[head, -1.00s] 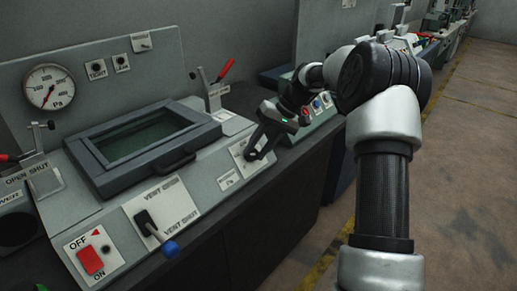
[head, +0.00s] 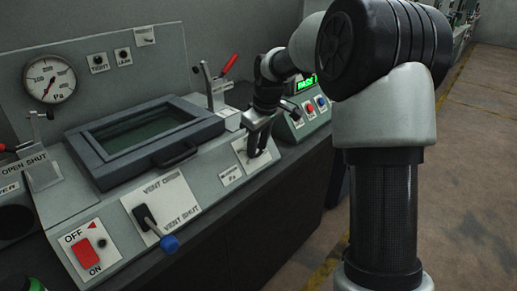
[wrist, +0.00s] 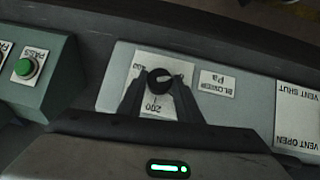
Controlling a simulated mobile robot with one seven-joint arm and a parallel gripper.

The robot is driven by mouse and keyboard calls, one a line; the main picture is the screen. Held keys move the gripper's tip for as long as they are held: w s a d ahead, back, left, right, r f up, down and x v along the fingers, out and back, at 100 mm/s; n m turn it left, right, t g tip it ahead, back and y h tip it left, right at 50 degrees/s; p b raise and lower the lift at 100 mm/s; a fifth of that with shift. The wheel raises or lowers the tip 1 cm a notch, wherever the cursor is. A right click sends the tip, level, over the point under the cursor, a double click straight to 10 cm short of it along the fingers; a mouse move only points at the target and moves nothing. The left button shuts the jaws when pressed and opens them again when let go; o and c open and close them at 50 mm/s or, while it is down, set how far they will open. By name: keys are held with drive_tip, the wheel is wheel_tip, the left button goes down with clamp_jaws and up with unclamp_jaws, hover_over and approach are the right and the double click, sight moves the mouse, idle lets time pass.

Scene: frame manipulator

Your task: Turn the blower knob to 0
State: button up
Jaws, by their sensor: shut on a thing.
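The blower knob (wrist: 158,82) is a round black knob on a white scale plate (wrist: 144,65), beside the label "BLOWER Pa" (wrist: 217,82). The wrist view is upside down; 200 and 400 are legible on the scale, but the 0 is not clear. My gripper (wrist: 159,88) has one finger on each side of the knob and is shut on it. The fingers hide part of the plate, and I cannot tell exactly where the knob points. In the head view my gripper (head: 258,151) reaches down to the same plate on the sloped panel.
A vent lever with a blue tip (head: 170,243) and a red off/on switch (head: 88,253) lie left along the panel. A framed window with a handle (head: 177,153) is behind. A round Pa gauge (head: 49,79) is at upper left. A button box (head: 305,115) stands right.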

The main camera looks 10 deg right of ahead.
drive_tip(key=shift+n+t+h, duration=0.3)
drive_tip(key=shift+n, duration=0.1)
drive_tip(key=shift+s+b, duration=0.1)
drive_tip(key=shift+b, duration=0.25)
drive_tip(key=o, duration=1)
drive_tip(key=shift+o, duration=0.2)
drive_tip(key=p+v, duration=0.4)
drive_tip(key=v, duration=1.3)
drive_tip(key=shift+r, duration=0.15)
drive_tip(key=shift+s+a, duration=0.1)
drive_tip(key=shift+a, duration=0.05)
